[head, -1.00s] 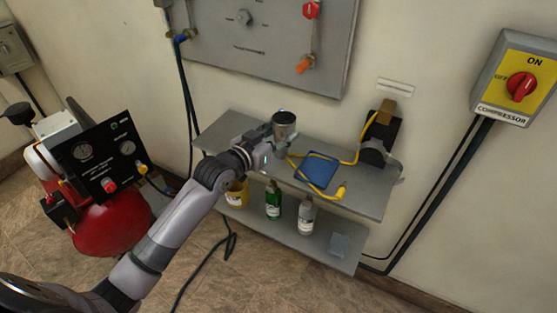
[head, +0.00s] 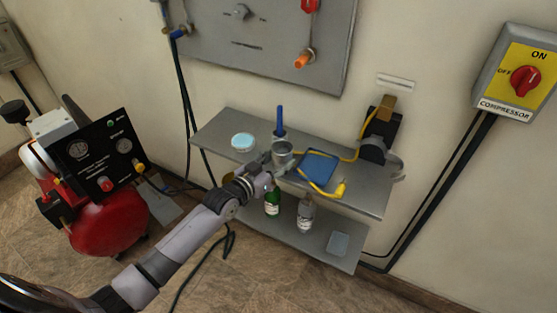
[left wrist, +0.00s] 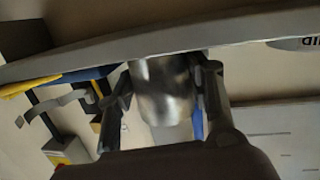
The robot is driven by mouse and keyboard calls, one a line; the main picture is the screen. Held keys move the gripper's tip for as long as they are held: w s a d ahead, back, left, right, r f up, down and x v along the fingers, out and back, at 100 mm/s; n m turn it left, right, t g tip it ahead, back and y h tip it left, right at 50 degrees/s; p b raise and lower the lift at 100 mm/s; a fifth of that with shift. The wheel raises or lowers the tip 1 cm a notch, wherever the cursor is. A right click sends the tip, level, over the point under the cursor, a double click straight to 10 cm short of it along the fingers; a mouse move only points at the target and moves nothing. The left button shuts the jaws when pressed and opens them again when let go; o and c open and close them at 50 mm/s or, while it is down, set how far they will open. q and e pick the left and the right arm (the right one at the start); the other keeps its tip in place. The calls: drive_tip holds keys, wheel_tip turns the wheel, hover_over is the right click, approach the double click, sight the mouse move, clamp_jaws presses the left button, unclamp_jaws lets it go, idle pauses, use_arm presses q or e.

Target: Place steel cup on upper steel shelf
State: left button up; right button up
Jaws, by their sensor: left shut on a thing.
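The steel cup (head: 282,155) is upright in my left gripper (head: 270,170). In the head view it appears over the front middle of the upper steel shelf (head: 222,125). I cannot tell whether its base touches the shelf. In the left wrist view, the cup (left wrist: 163,92) sits between the two fingers of my left gripper (left wrist: 165,78), with the shelf's long edge (left wrist: 110,45) across the top of the picture. The fingers are shut on the cup from both sides. My right gripper is not in view.
On the upper shelf, a blue cylinder (head: 280,121) stands behind the cup and a light blue disc (head: 242,141) lies to its left. A blue pad (head: 318,167) and yellow cable (head: 339,189) are close on the right. The lower shelf holds a green bottle (head: 272,203) and grey bottle (head: 305,212).

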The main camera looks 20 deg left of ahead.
use_arm(q)
drive_tip(key=shift+f, duration=0.1)
drive_tip(key=o, duration=1.2)
drive_tip(key=shift+c, duration=0.2)
drive_tip(key=v, duration=1.2)
drive_tip(key=shift+r, duration=0.2)
